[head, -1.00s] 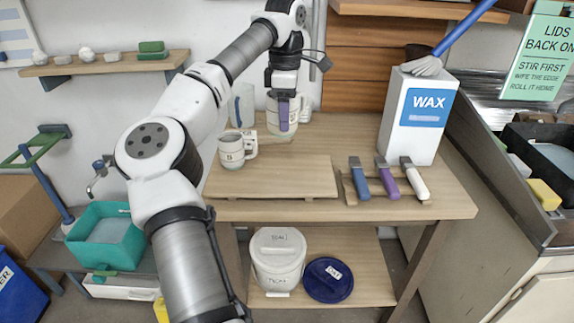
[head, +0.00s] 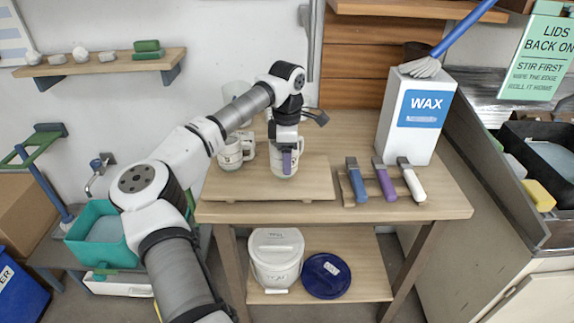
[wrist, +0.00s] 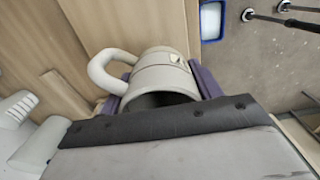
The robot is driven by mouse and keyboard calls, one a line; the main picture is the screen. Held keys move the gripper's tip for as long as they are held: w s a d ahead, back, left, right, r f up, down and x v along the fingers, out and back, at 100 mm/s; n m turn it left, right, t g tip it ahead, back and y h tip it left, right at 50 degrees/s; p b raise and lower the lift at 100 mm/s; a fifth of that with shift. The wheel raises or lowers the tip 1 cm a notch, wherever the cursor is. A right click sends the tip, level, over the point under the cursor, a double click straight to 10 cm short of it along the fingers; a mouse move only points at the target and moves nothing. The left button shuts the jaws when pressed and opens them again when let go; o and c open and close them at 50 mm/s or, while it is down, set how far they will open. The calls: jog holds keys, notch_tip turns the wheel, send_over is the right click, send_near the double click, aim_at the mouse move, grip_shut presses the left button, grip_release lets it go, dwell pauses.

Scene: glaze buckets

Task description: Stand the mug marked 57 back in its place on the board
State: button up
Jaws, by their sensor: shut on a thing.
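A light grey mug (head: 283,162) is in my gripper (head: 287,160), whose purple fingers close on its sides. In the head view the mug is upright over the right part of the wooden board (head: 255,192); I cannot tell whether its base touches. In the wrist view the mug (wrist: 163,72) sits between the purple fingertips (wrist: 160,88), its handle out to the left. A dark mark shows on its side, but I cannot read the number. Other mugs (head: 231,154) stand at the board's left back, partly behind my arm.
Three brushes or tools with blue, purple and white handles (head: 386,183) lie on a rack right of the board. A white WAX box (head: 415,115) stands behind them. A lidded bucket (head: 276,262) and a blue lid (head: 326,276) are on the lower shelf.

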jog(key=shift+f+p, duration=0.6)
jog(key=shift+f, duration=1.55)
jog(key=shift+f, duration=0.1)
jog(key=o, duration=1.2)
notch_tip(320, 180, up, 12)
jog(key=b, duration=0.3)
jog(key=shift+d, duration=0.1)
